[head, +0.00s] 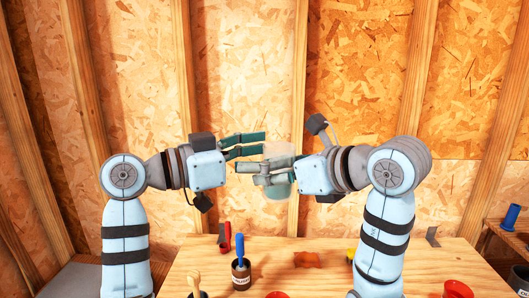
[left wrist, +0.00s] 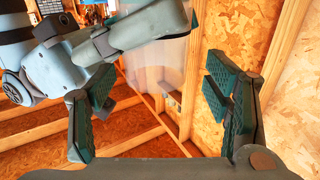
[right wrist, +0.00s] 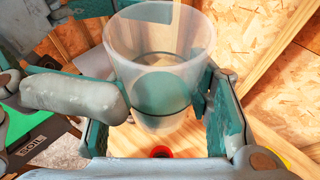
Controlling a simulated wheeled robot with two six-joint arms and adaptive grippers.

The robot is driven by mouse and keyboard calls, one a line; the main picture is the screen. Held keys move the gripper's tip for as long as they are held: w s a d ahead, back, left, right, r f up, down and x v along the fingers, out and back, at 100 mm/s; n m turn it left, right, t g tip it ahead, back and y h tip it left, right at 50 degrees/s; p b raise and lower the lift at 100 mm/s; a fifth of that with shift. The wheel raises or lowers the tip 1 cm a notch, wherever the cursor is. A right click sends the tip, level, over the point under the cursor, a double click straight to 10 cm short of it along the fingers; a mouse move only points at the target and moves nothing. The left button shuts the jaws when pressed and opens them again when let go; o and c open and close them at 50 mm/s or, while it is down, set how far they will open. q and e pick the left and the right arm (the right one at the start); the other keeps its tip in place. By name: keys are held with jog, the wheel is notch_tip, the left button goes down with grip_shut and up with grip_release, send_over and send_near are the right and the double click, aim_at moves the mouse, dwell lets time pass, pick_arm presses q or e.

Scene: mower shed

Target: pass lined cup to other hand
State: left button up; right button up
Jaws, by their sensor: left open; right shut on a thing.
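The lined cup is a clear, see-through cup (head: 279,182) held up above the table between my two grippers. It also shows in the right wrist view (right wrist: 160,60), upright, with its open rim at the top. My right gripper (right wrist: 160,108) is shut on the cup, one finger on each side. My left gripper (head: 262,144) is open. In the head view its fingers reach toward the cup from the left. In the left wrist view the cup (left wrist: 152,72) appears faintly between the spread fingers of my left gripper (left wrist: 160,110).
A wooden table (head: 330,280) lies below. On it are a dark pot with a blue-handled tool (head: 241,272), a red object (head: 227,236), an orange piece (head: 306,259) and a red bowl (head: 457,288). A board wall with studs stands behind.

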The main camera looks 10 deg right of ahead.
pick_arm(q)
jog(key=shift+a, duration=0.1)
pick_arm(e)
jog(key=shift+a, duration=0.1)
pick_arm(q)
jog(key=shift+c, duration=1.3)
jog(key=c, duration=1)
jog(key=shift+c, duration=0.2)
pick_arm(e)
jog(key=o, duration=1.5)
